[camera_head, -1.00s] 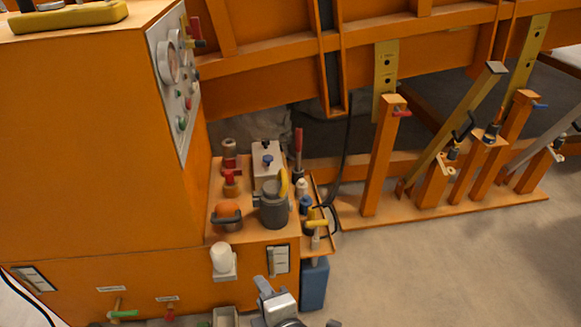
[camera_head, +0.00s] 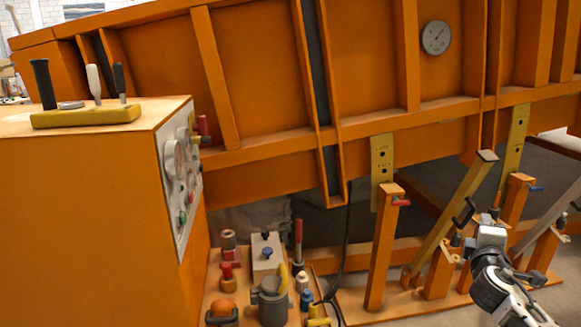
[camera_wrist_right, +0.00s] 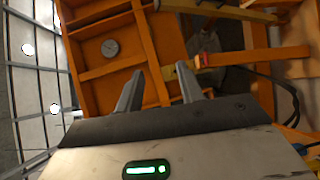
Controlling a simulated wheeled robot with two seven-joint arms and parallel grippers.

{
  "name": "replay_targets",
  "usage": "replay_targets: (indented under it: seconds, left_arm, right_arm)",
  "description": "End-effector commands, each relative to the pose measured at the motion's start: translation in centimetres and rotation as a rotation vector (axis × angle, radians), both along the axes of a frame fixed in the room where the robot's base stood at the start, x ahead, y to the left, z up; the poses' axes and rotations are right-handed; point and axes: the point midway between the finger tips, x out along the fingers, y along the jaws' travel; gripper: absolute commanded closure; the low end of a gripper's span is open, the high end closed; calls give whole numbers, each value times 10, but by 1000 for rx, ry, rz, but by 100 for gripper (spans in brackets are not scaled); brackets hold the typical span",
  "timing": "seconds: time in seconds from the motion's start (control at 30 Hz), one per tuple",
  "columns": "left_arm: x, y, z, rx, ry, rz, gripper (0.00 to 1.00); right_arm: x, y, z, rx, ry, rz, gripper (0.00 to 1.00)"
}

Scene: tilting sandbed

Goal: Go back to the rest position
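My right gripper (camera_head: 489,222) is at the lower right of the head view, in front of the orange support posts. The right wrist view shows its two grey fingers (camera_wrist_right: 157,82) apart, with nothing between them. My left gripper is not in view.
An orange cabinet (camera_head: 90,200) with a gauge panel (camera_head: 180,180) stands at the left, with a yellow lever base (camera_head: 86,116) on top. A tool shelf below holds a grey jug (camera_head: 271,302) and several small items. The large orange sandbed frame (camera_head: 262,75) with a round dial (camera_head: 436,37) spans the back. Orange posts (camera_head: 384,245) stand below it.

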Motion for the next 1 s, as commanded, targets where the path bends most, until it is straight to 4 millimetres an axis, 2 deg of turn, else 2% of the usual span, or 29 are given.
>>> replay_targets:
  seconds: [0.03, 0.1, 0.37, 0.53, 0.8, 0.83, 1.0]
  left_arm:
    - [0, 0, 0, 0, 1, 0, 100]
    - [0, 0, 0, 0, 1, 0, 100]
    - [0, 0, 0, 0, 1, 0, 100]
    - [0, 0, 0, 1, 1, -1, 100]
    - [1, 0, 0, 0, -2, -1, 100]
    - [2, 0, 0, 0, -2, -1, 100]
    - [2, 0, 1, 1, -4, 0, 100]
  right_arm:
    - [-1, -28, 19, -2, -30, -51, 62]
    - [-5, -60, 41, -2, -65, -110, 62]
    - [-32, -157, 111, 13, -183, -293, 62]
    - [-6, -127, 89, 386, -274, -99, 62]
    - [18, -75, 82, 994, -436, 160, 62]
    - [17, -64, 64, 990, -402, 159, 62]
    - [2, -16, -3, 1039, -290, 176, 62]
